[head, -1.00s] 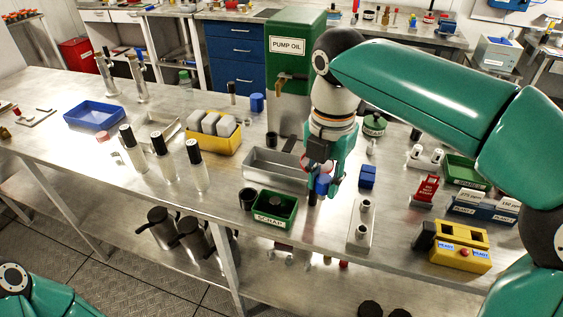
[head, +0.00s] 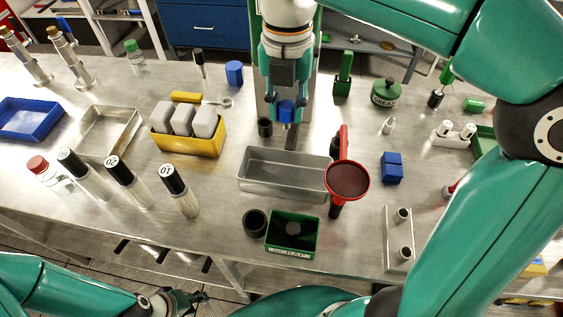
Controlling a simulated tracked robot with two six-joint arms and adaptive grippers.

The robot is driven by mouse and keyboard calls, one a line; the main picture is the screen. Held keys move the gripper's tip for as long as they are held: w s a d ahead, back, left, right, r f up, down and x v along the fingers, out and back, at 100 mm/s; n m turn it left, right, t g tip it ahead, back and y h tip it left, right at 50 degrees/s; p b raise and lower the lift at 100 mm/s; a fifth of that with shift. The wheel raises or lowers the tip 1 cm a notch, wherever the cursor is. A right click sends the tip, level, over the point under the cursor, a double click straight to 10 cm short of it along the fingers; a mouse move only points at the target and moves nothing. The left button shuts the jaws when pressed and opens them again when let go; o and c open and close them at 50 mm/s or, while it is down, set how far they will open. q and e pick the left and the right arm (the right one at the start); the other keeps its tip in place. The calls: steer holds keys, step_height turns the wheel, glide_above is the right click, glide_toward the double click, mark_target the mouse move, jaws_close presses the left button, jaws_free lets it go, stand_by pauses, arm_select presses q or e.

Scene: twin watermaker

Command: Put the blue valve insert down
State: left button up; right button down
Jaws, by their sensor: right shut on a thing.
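The blue valve insert (head: 287,112) is a small blue cylinder, held between the fingers of my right gripper (head: 287,104). The gripper points down behind the grey metal tray (head: 262,183), in front of the green pump oil unit. I cannot tell whether the insert touches anything below it; a dark strip (head: 291,138) shows just beneath. My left gripper (head: 188,301) is low at the bottom edge, in front of the bench, far from the insert. Its fingers are dark and too unclear to read.
The tray is empty. A red-rimmed dark disc (head: 347,181) stands at its right end, beside a blue block (head: 391,167). A black cup (head: 254,222) and the green scrap bin (head: 292,236) are in front. A small dark cup (head: 265,127) stands left of the gripper.

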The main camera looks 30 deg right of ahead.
mark_target(286, 127)
step_height(286, 127, down, 14)
steer(key=shift+r+b, duration=0.1)
steer(key=shift+b, duration=0.75)
steer(key=shift+s+f, duration=0.1)
steer(key=shift+f, duration=2)
steer(key=shift+f+b, duration=0.2)
steer(key=shift+b, duration=0.15)
steer(key=c, duration=0.9)
jaws_free()
steer(key=shift+r, duration=0.1)
steer(key=shift+r, duration=0.1)
step_height(286, 127, up, 12)
steer(key=shift+r+p, duration=0.1)
steer(key=shift+p, duration=0.75)
steer(key=shift+a, duration=0.1)
